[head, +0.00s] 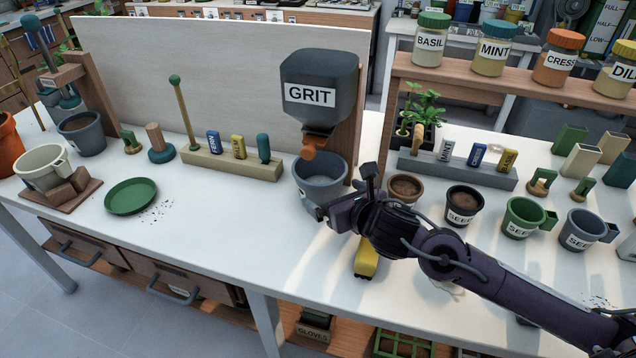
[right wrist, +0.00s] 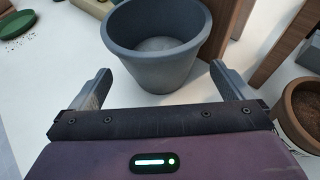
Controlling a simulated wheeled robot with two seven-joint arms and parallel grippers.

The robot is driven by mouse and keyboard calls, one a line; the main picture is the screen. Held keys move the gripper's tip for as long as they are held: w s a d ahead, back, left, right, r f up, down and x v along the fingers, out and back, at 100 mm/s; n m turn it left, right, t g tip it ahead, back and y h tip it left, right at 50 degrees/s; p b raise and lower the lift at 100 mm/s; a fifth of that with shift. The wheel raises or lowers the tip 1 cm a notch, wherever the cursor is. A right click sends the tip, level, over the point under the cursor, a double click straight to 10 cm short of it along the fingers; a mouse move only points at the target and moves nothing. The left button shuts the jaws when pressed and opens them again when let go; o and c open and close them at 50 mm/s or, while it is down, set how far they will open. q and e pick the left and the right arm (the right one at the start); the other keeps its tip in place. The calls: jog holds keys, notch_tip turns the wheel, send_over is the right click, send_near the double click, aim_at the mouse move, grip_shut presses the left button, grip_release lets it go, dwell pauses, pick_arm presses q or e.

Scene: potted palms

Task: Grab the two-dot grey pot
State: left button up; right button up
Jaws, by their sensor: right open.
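My left gripper is not in view.
The GRIT hopper (head: 320,85) hangs over the pot, with a wooden post (head: 356,120) beside it. A brown soil-filled pot (head: 404,190) stands close to the right.

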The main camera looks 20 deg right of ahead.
jog(key=x, duration=0.5)
jog(key=shift+a+f+p, duration=0.1)
jog(key=shift+f+p, duration=0.05)
jog(key=shift+p, duration=0.2)
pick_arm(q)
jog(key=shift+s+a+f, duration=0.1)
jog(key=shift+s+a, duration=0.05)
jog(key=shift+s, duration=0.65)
pick_arm(e)
jog(key=shift+c, duration=0.3)
jog(key=c, duration=0.8)
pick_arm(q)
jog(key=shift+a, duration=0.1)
pick_arm(e)
jog(key=shift+w, duration=0.1)
